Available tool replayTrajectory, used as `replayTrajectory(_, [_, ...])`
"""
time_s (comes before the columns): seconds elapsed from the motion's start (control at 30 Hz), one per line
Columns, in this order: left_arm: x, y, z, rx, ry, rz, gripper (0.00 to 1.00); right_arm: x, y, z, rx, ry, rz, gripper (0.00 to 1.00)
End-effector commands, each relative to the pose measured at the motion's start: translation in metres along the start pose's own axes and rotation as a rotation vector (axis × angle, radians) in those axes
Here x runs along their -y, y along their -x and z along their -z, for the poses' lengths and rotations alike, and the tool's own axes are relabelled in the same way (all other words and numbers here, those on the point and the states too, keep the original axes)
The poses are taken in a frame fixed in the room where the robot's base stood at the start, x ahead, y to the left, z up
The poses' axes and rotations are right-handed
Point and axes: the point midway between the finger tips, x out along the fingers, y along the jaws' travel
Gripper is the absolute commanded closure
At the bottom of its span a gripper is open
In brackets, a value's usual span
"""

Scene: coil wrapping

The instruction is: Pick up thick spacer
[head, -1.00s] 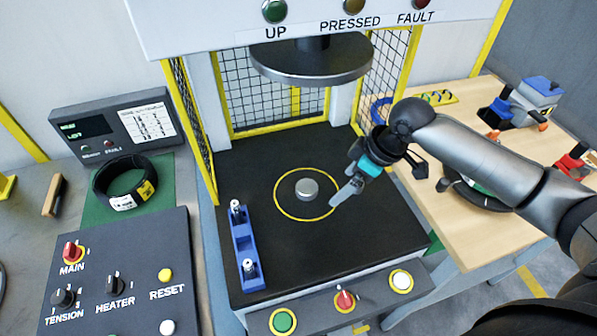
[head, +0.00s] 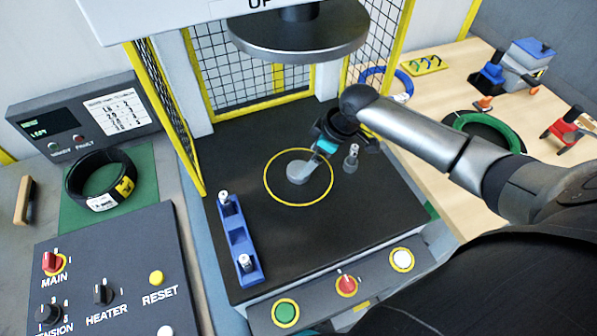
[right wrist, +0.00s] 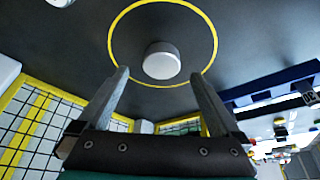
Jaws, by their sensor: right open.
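A short, grey, round puck (head: 300,173), which I take as the thick spacer, lies inside the yellow ring on the black press bed. It also shows in the right wrist view (right wrist: 161,62), beyond my fingertips and between their lines. My right gripper (head: 308,164) is above the puck and pointing down at it. In the wrist view its two fingers (right wrist: 158,76) are apart with nothing held between them. In the head view the fingers partly cover the puck, and I cannot tell the exact gap above it. My left gripper is not in view.
A blue holder (head: 237,236) with silver-topped pieces stands left on the bed. A small silver-topped post (head: 351,159) stands right of the ring, close to my gripper. The press plate (head: 297,38) hangs above; yellow-framed mesh guards (head: 255,75) flank the bed. Its front is clear.

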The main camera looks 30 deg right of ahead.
Motion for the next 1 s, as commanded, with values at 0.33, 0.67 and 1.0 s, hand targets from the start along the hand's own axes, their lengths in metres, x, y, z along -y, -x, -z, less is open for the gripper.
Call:
replayTrajectory(0.33, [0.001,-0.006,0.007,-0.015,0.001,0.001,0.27,0.004,-0.041,0.006,0.000,-0.001,0.001,0.00])
replayTrajectory(0.67, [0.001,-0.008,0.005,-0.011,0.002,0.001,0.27,0.003,-0.052,0.005,0.000,0.001,-0.001,0.00])
replayTrajectory(1.0, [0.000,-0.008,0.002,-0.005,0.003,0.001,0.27,0.003,-0.052,0.005,0.000,0.001,-0.001,0.30])
